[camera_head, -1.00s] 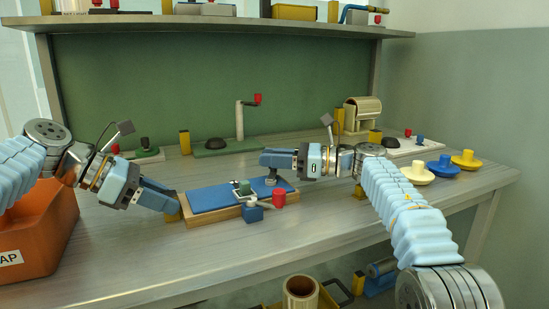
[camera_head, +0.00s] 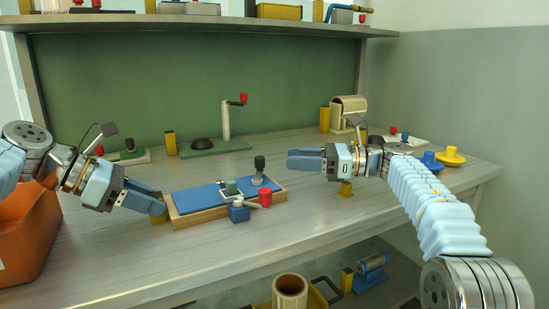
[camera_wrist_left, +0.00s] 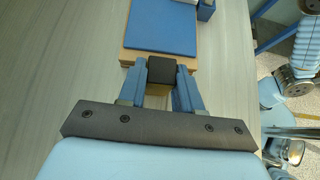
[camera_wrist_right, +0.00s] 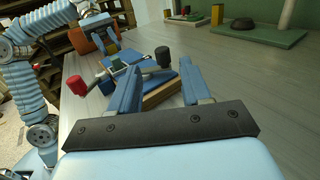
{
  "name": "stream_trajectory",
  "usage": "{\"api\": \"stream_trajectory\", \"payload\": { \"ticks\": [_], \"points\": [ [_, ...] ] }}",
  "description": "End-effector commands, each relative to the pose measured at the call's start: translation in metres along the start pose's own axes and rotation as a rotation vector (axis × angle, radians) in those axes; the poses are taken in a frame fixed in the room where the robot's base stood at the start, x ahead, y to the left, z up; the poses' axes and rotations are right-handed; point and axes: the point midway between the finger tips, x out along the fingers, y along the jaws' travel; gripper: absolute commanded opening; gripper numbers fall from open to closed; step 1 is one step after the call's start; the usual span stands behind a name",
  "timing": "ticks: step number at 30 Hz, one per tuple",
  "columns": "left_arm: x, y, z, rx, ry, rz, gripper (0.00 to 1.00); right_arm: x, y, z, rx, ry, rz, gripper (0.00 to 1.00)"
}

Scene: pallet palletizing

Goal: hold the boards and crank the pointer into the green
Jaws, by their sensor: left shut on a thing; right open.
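A blue board (camera_head: 200,198) lies on a wooden board (camera_head: 183,219) on the bench. My left gripper (camera_head: 158,203) is shut at their left end on a small block (camera_wrist_left: 162,68), which looks dark on top in the left wrist view and yellowish in the head view. A clamp-like device with a green block (camera_head: 231,187), a blue block (camera_head: 239,213) and a red crank knob (camera_head: 265,198) sits at the right part of the boards. A black knob (camera_head: 259,163) stands upright there. My right gripper (camera_head: 291,158) is open and empty, right of the black knob and apart from it. I cannot make out a pointer.
An orange bin (camera_head: 32,235) stands at the left. A green-based crank stand (camera_head: 215,147) and a roll holder (camera_head: 347,112) are at the back. Yellow and blue knobbed discs (camera_head: 449,158) lie at the right. The bench front is clear.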

Motion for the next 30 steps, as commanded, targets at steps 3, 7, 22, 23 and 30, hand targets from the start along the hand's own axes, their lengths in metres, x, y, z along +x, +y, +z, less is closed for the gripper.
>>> {"api": "stream_trajectory", "payload": {
  "ticks": [3, 7, 22, 23, 30],
  "points": [
    [0.003, 0.000, -0.005, -0.007, 0.009, -0.008, 0.00, -0.018, 0.000, -0.001, 0.000, 0.000, -0.001, 0.47],
    [0.003, 0.000, -0.005, -0.007, 0.009, -0.008, 0.00, -0.028, 0.000, -0.001, 0.000, 0.000, 0.001, 0.47],
    [0.003, 0.000, -0.005, -0.006, 0.008, -0.007, 0.52, -0.029, 0.001, -0.001, 0.000, 0.000, 0.001, 0.47],
    [0.003, 0.000, -0.004, -0.005, 0.007, -0.006, 0.57, -0.029, 0.001, -0.001, 0.000, 0.000, 0.001, 0.47],
    [0.001, 0.000, -0.002, -0.003, 0.003, -0.003, 0.64, -0.029, 0.000, -0.001, 0.000, 0.000, 0.001, 0.47]
  ]
}}
